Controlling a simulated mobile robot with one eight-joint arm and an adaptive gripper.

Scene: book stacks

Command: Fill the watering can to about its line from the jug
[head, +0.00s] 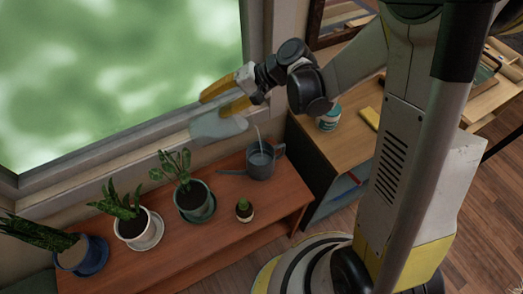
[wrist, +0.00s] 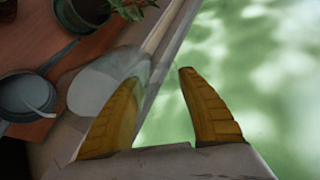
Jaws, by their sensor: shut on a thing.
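The grey watering can (head: 264,168) stands upright on the right part of the wooden bench, its spout pointing left. My gripper (head: 213,104) is shut on the pale, see-through jug (head: 215,128) and holds it tilted, above and left of the can. A thin stream of water (head: 258,136) falls from the jug into the can's opening. The wrist view shows my yellow fingers (wrist: 160,76), the jug (wrist: 92,86) beside the left one, and the can (wrist: 22,92) with a pale streak inside. I cannot make out the fill line or the water level.
The bench (head: 185,240) also bears a plant in a green pot (head: 195,204), one in a white pot (head: 131,226), one in a blue pot (head: 87,257) and a small cactus (head: 244,210). The window (head: 110,80) is behind. A desk with a teal tin (head: 330,119) stands right.

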